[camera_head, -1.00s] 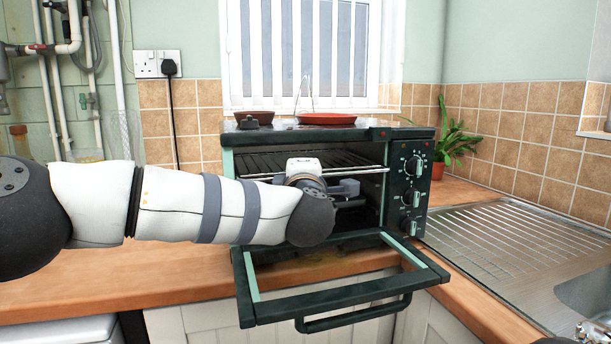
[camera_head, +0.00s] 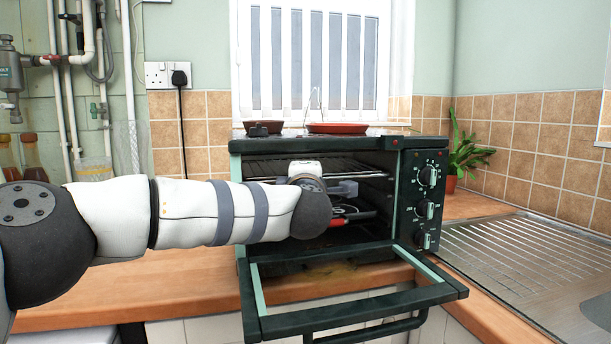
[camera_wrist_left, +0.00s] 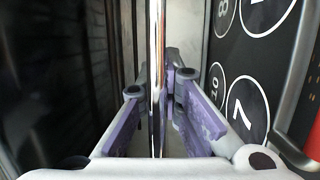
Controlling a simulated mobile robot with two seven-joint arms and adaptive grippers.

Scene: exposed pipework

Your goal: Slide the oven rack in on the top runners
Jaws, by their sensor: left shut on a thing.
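The wire oven rack (camera_head: 262,168) is in the upper part of the open toaster oven (camera_head: 315,145), lying about level. Its front bar runs across the opening. My left gripper (camera_head: 346,189) is at the oven mouth, in front of the rack. In the left wrist view, its purple-padded fingers (camera_wrist_left: 158,110) are shut on the shiny front bar of the rack (camera_wrist_left: 156,45). My forearm and wrist hide the rack's front middle and part of the interior. I cannot tell exactly how the rack's sides sit on the top runners. My right gripper is out of view.
The oven door (camera_head: 350,318) hangs open in front, below my arm. A red-handled item (camera_head: 362,217) lies lower in the oven. Knobs (camera_head: 427,176) line the oven's right side. A dark bowl (camera_head: 264,127) and a red dish (camera_head: 337,128) stand on top.

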